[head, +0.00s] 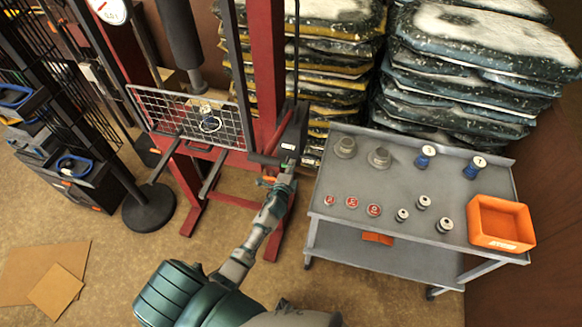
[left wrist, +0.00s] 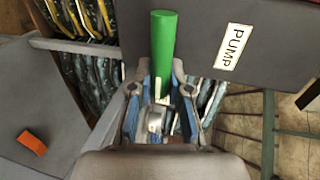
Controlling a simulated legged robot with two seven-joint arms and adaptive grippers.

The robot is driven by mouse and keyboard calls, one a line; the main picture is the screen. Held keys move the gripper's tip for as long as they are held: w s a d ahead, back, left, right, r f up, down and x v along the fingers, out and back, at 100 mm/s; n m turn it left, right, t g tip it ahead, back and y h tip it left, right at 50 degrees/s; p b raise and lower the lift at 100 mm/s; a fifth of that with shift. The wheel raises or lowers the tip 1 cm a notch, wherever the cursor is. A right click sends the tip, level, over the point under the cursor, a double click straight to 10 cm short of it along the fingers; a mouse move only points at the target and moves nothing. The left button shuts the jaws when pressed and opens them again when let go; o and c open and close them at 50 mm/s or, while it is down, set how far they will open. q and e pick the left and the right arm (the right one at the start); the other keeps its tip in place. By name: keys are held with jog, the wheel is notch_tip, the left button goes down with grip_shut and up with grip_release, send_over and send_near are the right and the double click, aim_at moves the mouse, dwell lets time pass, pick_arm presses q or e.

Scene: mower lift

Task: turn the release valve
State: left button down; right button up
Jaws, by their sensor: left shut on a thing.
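The dark pump box (head: 293,133) is on the right side of the red press frame. In the left wrist view its face (left wrist: 215,22) carries a white PUMP label (left wrist: 234,47). A green handle (left wrist: 163,45), which looks like the release valve's, sticks out between my fingers and reaches up across the box. My left gripper (head: 278,172) is at the lower front of this box, and its fingers (left wrist: 161,75) are closed around the near part of the green handle. The valve's joint to the box is hidden. My right gripper is not in view.
A grey cart (head: 330,218) with several cylindrical parts and an orange bin (head: 500,222) stands at the right. Stacked sacks (head: 455,85) are behind it. A wire mesh guard (head: 185,112) fronts the press. Cardboard (head: 30,270) lies on the open floor at left.

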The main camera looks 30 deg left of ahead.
pick_arm(q)
jog(key=c, duration=1.1)
grip_release()
jog(key=shift+d+f, duration=0.15)
jog(key=shift+d, duration=0.05)
jog(key=v, duration=1.2)
